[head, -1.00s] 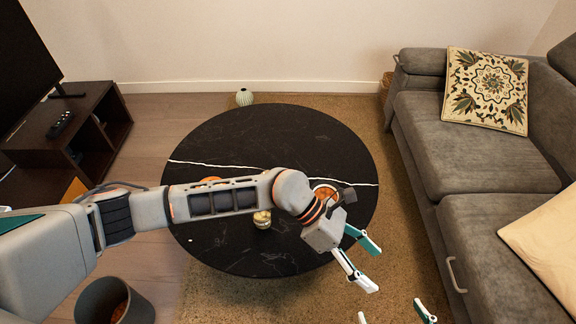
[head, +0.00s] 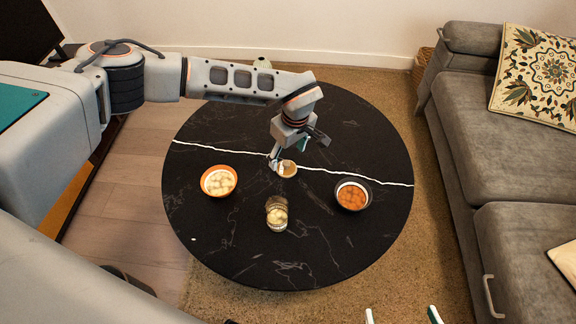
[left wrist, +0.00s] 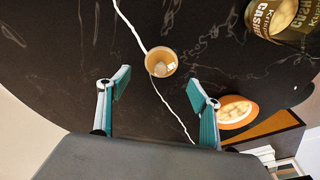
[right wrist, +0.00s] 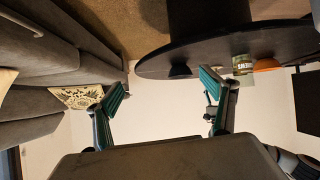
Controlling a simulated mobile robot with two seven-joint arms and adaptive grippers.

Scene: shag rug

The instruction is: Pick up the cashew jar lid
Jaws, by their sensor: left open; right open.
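The cashew jar lid (head: 288,169) is a small round tan piece lying on the black round table, behind the jar. The cashew jar (head: 277,214) is clear, holds pale nuts and has no lid on it. My left gripper (head: 288,154) is open, pointing down close to the lid and partly overlapping it. In the left wrist view the lid (left wrist: 161,63) lies between and slightly beyond the open fingertips, apart from both. The jar (left wrist: 283,18) shows at that view's upper right. My right gripper (head: 403,314) is open and empty at the bottom edge, off the table.
The black table (head: 330,245) also bears an orange bowl of pale snacks (head: 218,181) at the left and a dark bowl of orange snacks (head: 352,194) at the right. A grey sofa (head: 470,130) stands to the right. The table's front is clear.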

